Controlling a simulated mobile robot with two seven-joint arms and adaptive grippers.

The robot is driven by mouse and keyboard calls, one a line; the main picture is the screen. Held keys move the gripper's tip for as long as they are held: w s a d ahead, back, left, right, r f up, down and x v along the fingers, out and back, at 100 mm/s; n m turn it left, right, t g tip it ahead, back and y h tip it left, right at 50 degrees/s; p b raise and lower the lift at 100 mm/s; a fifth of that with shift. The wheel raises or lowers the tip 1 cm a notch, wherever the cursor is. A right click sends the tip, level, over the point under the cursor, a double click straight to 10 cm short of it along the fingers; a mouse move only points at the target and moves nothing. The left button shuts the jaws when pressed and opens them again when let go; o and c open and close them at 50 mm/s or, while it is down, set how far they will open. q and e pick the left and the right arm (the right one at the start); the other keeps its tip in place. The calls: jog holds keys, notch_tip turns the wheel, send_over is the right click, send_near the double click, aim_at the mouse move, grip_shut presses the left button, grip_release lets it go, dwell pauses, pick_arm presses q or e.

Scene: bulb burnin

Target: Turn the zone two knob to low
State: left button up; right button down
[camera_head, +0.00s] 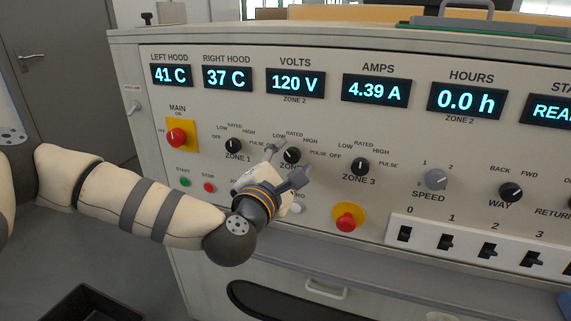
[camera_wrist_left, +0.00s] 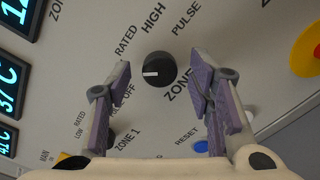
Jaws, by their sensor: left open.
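The zone two knob (camera_head: 291,156) is a black round dial on the grey panel, partly behind my left gripper (camera_head: 286,165) in the head view. In the left wrist view the knob (camera_wrist_left: 160,68) shows whole. Its white line points left, toward the left finger, which hides the label there. RATED, HIGH and PULSE are readable around it, and OFF partly shows beside the finger. My left gripper (camera_wrist_left: 165,82) is open, its fingers on either side of the knob, with visible gaps and no clear contact. My right gripper is out of view.
The zone 1 knob (camera_head: 233,146) is left of the gripper, the zone 3 knob (camera_head: 360,167) right. A red main switch (camera_head: 176,138) and a red mushroom button (camera_head: 347,219) are on yellow plates. A blue reset button (camera_wrist_left: 201,146) sits below. Displays (camera_head: 295,83) line the panel's top.

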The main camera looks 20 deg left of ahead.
pick_arm(q)
jog(key=s, duration=1.2)
jog(key=shift+a, duration=0.25)
jog(key=s+d+f+m+g+h+p, duration=0.1)
jog(key=s+d+f+m+g+h, duration=0.15)
jog(key=s+f+m, duration=0.35)
jog(key=s+d+f+m+g+h, duration=0.1)
jog(key=s+d+f+m+g, duration=0.3)
jog(key=f, duration=0.4)
jog(key=s+d+f+m+g+h+p, duration=0.1)
jog(key=s+d+f+m+g, duration=0.25)
jog(key=s+f, duration=0.3)
jog(key=s+a+f+m+g+y+p, duration=0.1)
jog(key=s+a+f+m+g, duration=0.25)
jog(key=s, duration=0.25)
jog(key=s+a+f+m+g+y, duration=0.1)
jog(key=s+a+f+m+g, duration=0.15)
jog(key=s+f, duration=0.35)
jog(key=s+a+m+g+y+p, duration=0.1)
jog(key=s+a+m+g+y, duration=0.2)
jog(key=s+a, duration=0.6)
jog(key=s+m+g, duration=0.1)
jog(key=s+m, duration=0.1)
jog(key=shift+s, duration=0.4)
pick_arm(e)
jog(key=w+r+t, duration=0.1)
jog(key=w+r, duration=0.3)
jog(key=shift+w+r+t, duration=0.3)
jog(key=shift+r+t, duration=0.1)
